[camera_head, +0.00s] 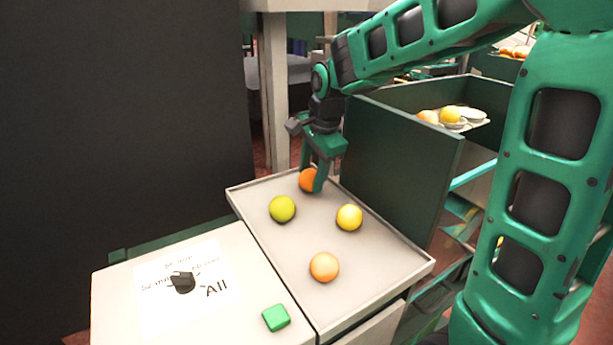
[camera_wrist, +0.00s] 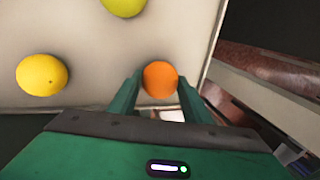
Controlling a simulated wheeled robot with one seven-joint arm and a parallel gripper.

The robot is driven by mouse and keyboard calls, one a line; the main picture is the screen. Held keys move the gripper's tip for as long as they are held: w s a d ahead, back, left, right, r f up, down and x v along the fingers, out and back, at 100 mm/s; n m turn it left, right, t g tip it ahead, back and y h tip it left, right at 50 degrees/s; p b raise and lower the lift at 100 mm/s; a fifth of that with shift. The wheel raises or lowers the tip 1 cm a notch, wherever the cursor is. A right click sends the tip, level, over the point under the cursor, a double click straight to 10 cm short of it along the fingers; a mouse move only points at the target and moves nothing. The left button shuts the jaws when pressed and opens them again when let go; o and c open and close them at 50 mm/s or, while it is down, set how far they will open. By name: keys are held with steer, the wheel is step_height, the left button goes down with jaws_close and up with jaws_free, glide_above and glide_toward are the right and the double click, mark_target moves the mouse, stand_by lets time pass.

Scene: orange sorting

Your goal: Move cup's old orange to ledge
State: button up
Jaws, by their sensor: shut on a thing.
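A deep orange fruit (camera_head: 307,180) is between the fingers of my gripper (camera_head: 318,182) at the far corner of a pale rimmed tray (camera_head: 300,299). In the wrist view the same orange (camera_wrist: 160,79) sits between the two fingertips (camera_wrist: 159,92), with the tray surface (camera_wrist: 95,75) behind it. My gripper is shut on it. I cannot tell whether the orange touches the tray. I cannot make out a cup, and no surface is clearly marked as the ledge.
A green-yellow fruit (camera_head: 282,209), a yellow fruit (camera_head: 349,217) and a light orange fruit (camera_head: 324,267) lie on the tray. A dark green bin wall (camera_head: 405,165) stands to the right.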

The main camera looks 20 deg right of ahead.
steer(key=shift+f, duration=0.2)
steer(key=o, duration=1.2)
steer(key=v, duration=1.2)
steer(key=shift+s, duration=0.1)
